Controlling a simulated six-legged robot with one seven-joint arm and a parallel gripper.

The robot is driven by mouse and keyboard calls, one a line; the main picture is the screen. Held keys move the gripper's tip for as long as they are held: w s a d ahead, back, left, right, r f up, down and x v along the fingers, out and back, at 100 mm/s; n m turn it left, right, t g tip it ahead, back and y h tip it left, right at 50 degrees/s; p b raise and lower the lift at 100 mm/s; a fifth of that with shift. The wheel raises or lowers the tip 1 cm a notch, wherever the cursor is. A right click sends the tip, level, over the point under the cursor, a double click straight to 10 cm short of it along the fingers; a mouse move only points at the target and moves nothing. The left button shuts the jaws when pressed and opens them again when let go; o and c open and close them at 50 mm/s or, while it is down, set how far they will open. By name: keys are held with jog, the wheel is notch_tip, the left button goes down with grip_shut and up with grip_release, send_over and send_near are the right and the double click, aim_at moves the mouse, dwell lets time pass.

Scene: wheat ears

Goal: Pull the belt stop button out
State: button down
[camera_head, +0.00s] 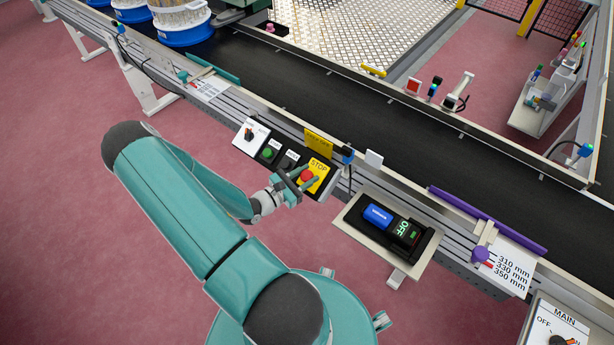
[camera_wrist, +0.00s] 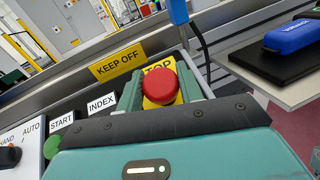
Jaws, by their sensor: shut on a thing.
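The red stop button (camera_head: 306,175) sits on a yellow plate marked STOP (camera_head: 319,172) at the right end of the control box on the belt's side rail. In the wrist view the red button (camera_wrist: 159,87) shows large, with the yellow plate partly hidden behind it. My gripper (camera_head: 304,181) reaches the button from the left in the head view. Its two green fingers (camera_wrist: 166,92) lie on either side of the button and are shut on it. Whether the button is in or out, I cannot tell.
Beside the button are INDEX (camera_wrist: 101,103) and START (camera_wrist: 61,122) controls and a HAND/AUTO switch (camera_head: 251,134). A yellow KEEP OFF sign (camera_head: 319,141) stands behind. A shelf with a blue device (camera_head: 378,216) is to the right. The black belt (camera_head: 340,93) runs behind.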

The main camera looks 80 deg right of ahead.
jog(key=shift+w+a+r, duration=0.1)
jog(key=shift+a+r, duration=0.05)
jog(key=shift+r, duration=0.25)
jog(key=c, duration=0.9)
grip_release()
jog(key=shift+a, duration=0.1)
jog(key=v, duration=1.3)
jog(key=shift+w+a, duration=0.25)
jog(key=shift+w, duration=0.05)
